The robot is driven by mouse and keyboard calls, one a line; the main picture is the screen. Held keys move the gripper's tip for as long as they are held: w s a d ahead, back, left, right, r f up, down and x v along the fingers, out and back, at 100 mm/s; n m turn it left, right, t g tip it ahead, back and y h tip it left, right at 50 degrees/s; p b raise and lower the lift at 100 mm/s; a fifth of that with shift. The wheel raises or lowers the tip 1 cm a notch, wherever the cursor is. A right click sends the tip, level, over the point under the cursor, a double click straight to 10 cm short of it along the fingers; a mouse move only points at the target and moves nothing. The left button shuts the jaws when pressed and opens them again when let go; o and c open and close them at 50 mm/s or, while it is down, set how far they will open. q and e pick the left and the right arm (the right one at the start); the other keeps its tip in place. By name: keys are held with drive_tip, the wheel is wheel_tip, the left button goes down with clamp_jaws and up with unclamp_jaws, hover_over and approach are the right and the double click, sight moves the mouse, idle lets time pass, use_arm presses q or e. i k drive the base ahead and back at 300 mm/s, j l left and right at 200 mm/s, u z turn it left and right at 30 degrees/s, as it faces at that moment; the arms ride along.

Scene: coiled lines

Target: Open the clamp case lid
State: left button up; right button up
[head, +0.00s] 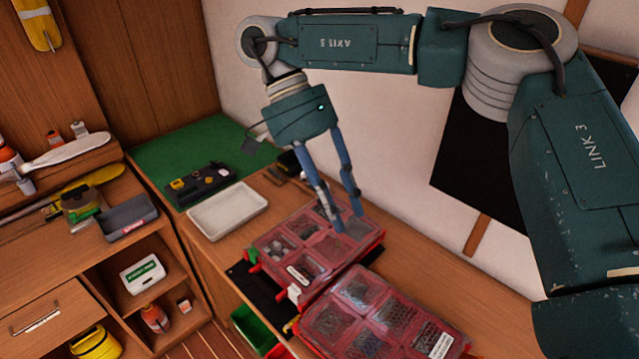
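Two red cases with clear compartmented lids lie side by side on the wooden bench. The back case (283,250) and the front case (350,312) both appear to have their lids down. Each has a white label on its front, too small to read, so I cannot tell which is the clamp case. My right gripper (346,210) points down over the back right part of the back case. Its two blue fingers are apart, with nothing visible between them. I cannot tell whether the tips touch the lid. My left gripper is not in view.
Green and red bins (253,328) are below the bench edge. A wall stands close behind the cases. Shelves with bottles are at left.

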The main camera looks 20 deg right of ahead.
sight(381, 331)
drive_tip(key=k+j, duration=0.25)
drive_tip(key=k, duration=0.2)
drive_tip(key=k+j, duration=0.3)
drive_tip(key=k, duration=0.2)
